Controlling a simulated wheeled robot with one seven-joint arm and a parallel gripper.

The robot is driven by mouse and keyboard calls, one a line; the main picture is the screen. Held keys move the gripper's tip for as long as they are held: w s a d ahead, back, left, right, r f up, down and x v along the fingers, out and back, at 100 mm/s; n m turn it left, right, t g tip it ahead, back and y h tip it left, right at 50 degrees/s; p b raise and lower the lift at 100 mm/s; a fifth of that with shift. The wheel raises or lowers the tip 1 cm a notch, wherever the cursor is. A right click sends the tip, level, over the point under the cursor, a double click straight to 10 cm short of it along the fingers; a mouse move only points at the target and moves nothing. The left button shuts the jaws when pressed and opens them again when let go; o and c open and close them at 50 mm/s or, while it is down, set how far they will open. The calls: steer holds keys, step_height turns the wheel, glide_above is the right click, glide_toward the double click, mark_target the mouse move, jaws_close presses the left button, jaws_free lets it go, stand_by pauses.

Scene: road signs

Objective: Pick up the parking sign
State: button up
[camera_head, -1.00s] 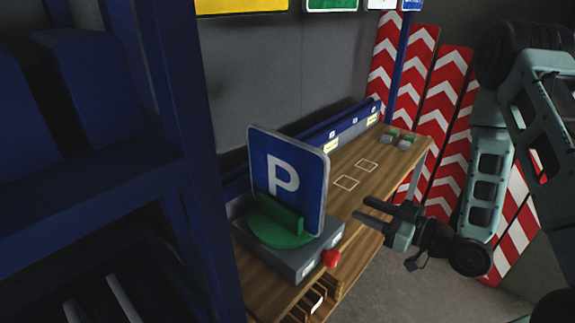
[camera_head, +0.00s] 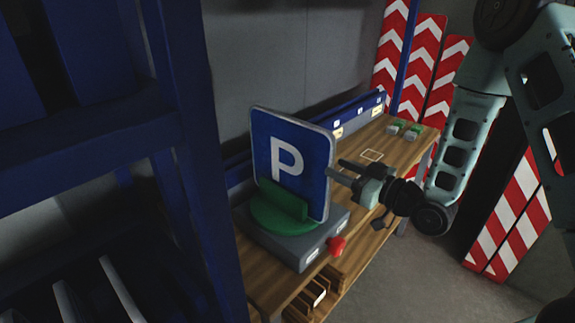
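The parking sign (camera_head: 288,158) is a blue square panel with a white P and a pale edge. It stands upright in a green round holder (camera_head: 280,208) on a grey box (camera_head: 290,240) on the workbench. My gripper (camera_head: 338,168) comes in from the right, with its two dark fingers pointing left at the sign's right edge. The fingers are apart, so it is open. I cannot tell whether a fingertip touches the sign or is just in front of or behind its edge. The sign's lower part is hidden by the green holder.
The wooden workbench (camera_head: 360,185) extends back right, with small grey-green items (camera_head: 404,130) at its far end. A red button (camera_head: 337,245) is on the box's front. A blue rack (camera_head: 185,170) stands close on the left. Red-white chevron boards (camera_head: 425,60) lean behind.

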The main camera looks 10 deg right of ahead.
mark_target(318, 158)
steer(key=p+x, duration=0.2)
steer(key=x, duration=0.1)
steer(key=p+x, duration=0.1)
steer(key=x, duration=0.2)
steer(key=shift+s+a+r+p, duration=0.15)
steer(key=shift+s+a+p, duration=0.05)
steer(key=shift+a+p, duration=0.15)
steer(key=shift+w+a+f, duration=0.15)
steer(key=shift+w+f, duration=0.05)
steer(key=shift+w, duration=0.2)
jaws_close()
steer(key=shift+r, duration=0.15)
stand_by(0.7)
